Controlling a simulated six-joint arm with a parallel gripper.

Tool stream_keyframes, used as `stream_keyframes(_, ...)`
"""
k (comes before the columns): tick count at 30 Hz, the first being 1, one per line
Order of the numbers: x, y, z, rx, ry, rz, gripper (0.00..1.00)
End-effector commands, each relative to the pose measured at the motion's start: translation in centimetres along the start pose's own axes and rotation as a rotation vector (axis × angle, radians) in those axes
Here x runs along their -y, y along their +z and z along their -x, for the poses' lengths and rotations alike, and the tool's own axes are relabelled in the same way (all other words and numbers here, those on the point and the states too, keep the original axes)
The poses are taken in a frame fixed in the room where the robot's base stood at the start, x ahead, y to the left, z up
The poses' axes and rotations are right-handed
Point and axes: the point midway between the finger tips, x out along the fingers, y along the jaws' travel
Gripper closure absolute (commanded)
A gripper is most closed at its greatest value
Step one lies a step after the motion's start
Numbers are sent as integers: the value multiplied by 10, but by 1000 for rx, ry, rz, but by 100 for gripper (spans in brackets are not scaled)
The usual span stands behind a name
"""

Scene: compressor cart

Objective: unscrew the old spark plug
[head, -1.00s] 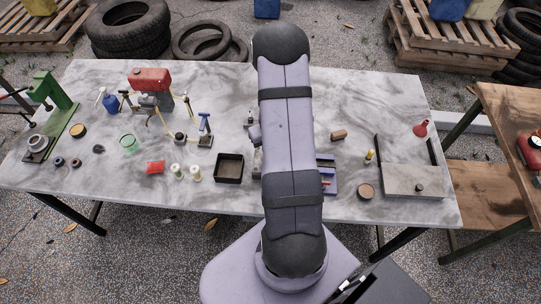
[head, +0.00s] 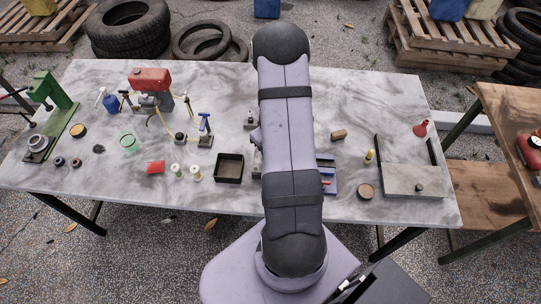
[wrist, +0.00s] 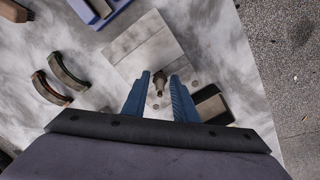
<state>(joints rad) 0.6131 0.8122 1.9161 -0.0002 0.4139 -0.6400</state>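A small dark spark plug (wrist: 159,80) stands up from a light grey block (wrist: 172,42) in the wrist view. My gripper (wrist: 160,76) has two blue fingers, spread apart, one on each side of the plug. Gaps show between the plug and both fingers, so it is not gripped. The plug's height relative to the fingertips is hard to tell. In the head view my own arm covers my gripper and the plug.
Two curved pieces (wrist: 69,70) lie left, and a blue-grey object (wrist: 98,10) is at the top. The table edge runs along the right.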

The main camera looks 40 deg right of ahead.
Motion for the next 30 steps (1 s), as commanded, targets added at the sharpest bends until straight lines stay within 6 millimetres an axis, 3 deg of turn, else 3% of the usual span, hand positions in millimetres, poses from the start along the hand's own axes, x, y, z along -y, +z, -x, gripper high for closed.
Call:
stream_keyframes(12, 0, 0, 0, -1, 0, -354, 74)
stream_keyframes(22, 0, 0, 0, -1, 0, -447, 74)
stream_keyframes(30, 0, 0, 0, -1, 0, -710, 74)
